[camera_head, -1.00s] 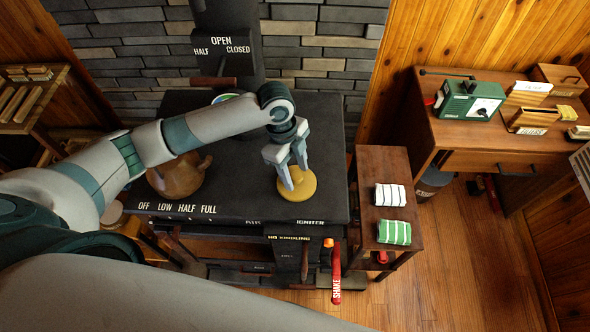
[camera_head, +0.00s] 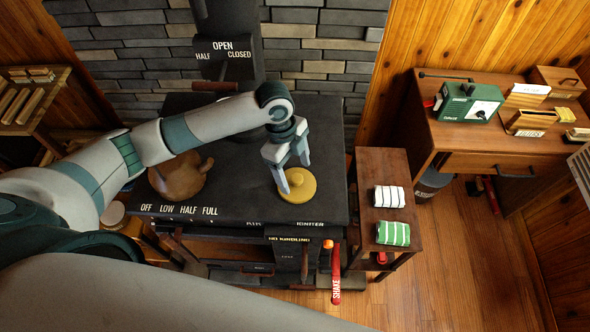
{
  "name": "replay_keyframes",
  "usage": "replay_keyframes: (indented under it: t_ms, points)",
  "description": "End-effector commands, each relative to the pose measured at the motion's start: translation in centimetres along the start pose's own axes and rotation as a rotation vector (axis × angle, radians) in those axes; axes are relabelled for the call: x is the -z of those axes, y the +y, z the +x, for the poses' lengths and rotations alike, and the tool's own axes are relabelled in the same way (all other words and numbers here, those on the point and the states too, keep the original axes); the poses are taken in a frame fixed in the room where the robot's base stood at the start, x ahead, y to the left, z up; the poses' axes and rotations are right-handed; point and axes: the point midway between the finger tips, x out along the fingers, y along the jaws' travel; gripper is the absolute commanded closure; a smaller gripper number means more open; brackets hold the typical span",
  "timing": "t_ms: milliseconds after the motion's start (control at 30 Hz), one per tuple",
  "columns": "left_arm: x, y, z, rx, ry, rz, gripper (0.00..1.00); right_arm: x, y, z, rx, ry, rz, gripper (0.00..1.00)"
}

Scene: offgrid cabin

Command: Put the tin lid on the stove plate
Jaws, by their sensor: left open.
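The yellow tin lid (camera_head: 298,190), round with a small knob, lies on the right part of the dark stove plate (camera_head: 240,193). My left gripper (camera_head: 294,178) is open, with its fingers pointing down at the lid. One finger overlaps the lid's left side in the picture, and the other is above its far edge. I cannot tell whether the fingers touch the lid. The lid's far left part is partly hidden by the fingers. My right gripper is not in view.
A brown kettle-like pot (camera_head: 178,178) stands on the stove's left part, partly behind my left arm. A small side table (camera_head: 394,165) with folded white and green striped cloths stands right of the stove. A desk (camera_head: 460,135) with a green device (camera_head: 468,101) is further right.

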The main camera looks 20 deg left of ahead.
Motion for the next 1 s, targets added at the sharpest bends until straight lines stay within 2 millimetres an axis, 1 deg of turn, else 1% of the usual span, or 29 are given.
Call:
replay_keyframes:
  t_ms: [33, 167, 267, 1000]
  points:
    - [0.0, 0.0, -0.5, 0.0, 0.0, 0.0, 0.29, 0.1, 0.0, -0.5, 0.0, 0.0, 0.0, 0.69]
    - [0.1, 0.0, -1.2, 0.0, 0.0, 0.0, 0.29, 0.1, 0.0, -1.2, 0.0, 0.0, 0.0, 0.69]
    - [0.0, 0.0, -1.4, 0.0, 0.0, 0.0, 0.29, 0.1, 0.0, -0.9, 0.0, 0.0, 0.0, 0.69]
    - [0.0, -0.1, -5.1, 0.001, 0.0, 0.0, 0.29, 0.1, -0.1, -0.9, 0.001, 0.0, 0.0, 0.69]
